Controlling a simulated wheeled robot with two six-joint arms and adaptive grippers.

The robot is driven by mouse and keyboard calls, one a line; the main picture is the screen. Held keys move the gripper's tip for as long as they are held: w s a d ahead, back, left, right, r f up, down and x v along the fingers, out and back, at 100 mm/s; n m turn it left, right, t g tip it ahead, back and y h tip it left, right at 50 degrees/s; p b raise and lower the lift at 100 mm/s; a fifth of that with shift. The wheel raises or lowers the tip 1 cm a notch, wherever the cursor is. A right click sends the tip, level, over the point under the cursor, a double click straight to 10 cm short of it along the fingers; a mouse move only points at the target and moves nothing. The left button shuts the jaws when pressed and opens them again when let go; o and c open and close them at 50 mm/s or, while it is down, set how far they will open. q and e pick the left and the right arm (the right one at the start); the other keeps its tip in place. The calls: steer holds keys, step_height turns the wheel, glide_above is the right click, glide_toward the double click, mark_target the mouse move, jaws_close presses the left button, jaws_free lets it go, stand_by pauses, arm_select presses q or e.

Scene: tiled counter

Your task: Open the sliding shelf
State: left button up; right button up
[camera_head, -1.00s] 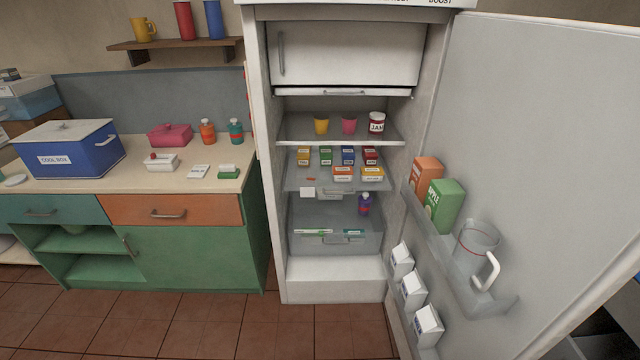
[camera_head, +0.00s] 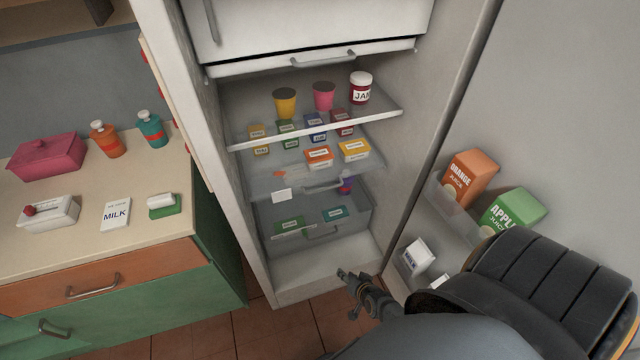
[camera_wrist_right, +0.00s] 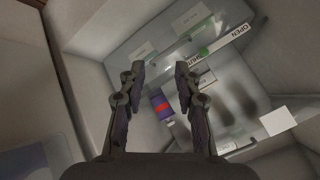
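The fridge stands open. A clear middle shelf (camera_head: 258,184) with a bar handle (camera_head: 325,184) and a white label at its front carries several small boxes; it looks like the sliding shelf and sits inside the fridge. My right gripper (camera_head: 344,276) is low in front of the fridge, below that shelf and apart from its handle. In the right wrist view my right gripper (camera_wrist_right: 158,72) has its two fingers spread with nothing between them. Beyond them are clear panels with white labels and a purple-and-red bottle (camera_wrist_right: 162,105). My left gripper is not in view.
A fixed upper shelf (camera_head: 240,145) holds two cups and a jam jar (camera_head: 360,88). A clear drawer (camera_head: 355,222) is below the middle shelf. The open door (camera_head: 570,130) with juice cartons (camera_head: 470,172) bounds the right side. A counter (camera_head: 80,225) stands left.

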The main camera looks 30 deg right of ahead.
steer(key=w+d+r+m+t+h, duration=0.1)
steer(key=w+r+m+t, duration=0.1)
steer(key=w+r+m, duration=0.35)
steer(key=w+d+r+m+t+h, duration=0.1)
steer(key=w+r+m+t, duration=0.15)
steer(key=r, duration=0.65)
steer(key=w+d+r+m+t+h, duration=0.1)
steer(key=w+r+m+t, duration=0.15)
steer(key=w+r, duration=0.35)
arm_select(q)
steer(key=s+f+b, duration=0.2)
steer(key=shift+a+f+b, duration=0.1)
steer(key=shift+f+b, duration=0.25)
arm_select(e)
steer(key=w+d+f+g, duration=0.1)
steer(key=w+d, duration=0.1)
steer(key=w, duration=0.6)
steer(key=shift+w+d+m, duration=0.3)
steer(key=shift+d+m, duration=0.05)
jaws_close()
steer(key=shift+y, duration=0.3)
